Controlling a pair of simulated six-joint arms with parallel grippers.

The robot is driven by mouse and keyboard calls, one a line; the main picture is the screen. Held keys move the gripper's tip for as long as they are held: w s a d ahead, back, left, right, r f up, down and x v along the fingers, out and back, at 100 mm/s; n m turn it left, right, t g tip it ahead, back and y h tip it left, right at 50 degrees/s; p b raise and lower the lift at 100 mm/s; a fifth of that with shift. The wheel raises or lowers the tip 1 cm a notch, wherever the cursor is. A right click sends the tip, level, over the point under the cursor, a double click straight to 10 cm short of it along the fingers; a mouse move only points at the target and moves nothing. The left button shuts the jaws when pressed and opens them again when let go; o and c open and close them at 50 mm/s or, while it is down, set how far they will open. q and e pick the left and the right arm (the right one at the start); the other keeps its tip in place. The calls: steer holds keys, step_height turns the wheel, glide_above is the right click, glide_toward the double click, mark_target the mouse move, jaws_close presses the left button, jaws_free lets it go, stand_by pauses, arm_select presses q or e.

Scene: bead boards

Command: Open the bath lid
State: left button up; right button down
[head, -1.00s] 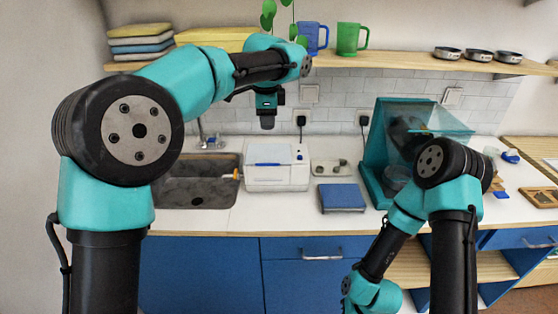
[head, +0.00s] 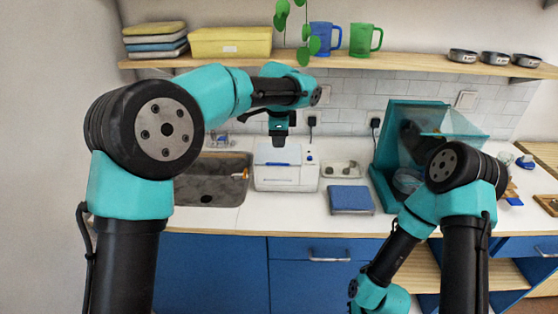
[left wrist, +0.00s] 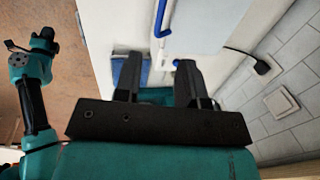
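The bath (head: 286,178) is a white box on the counter, right of the sink. Its lid (head: 270,154) looks shut and has a blue handle bar on its front edge. My left gripper (head: 279,143) points down over the lid, close to it; whether it touches cannot be told. In the left wrist view the two black fingers (left wrist: 160,82) stand apart with nothing between them. The blue handle (left wrist: 161,18) and pale lid (left wrist: 200,22) lie beyond the fingertips. My right arm hangs low at the right; its gripper is not clearly visible.
A blue pad (head: 351,199) lies right of the bath, with a small tray (head: 341,169) behind it. A teal clear-fronted hood (head: 390,165) stands further right. The sink (head: 212,182) is at the left. A wooden shelf (head: 400,62) with mugs runs above.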

mark_target(279, 164)
arm_select(q)
steer(key=f, duration=0.3)
steer(key=w+f, duration=0.1)
steer(key=f, duration=0.6)
steer(key=shift+w, duration=0.35)
jaws_close()
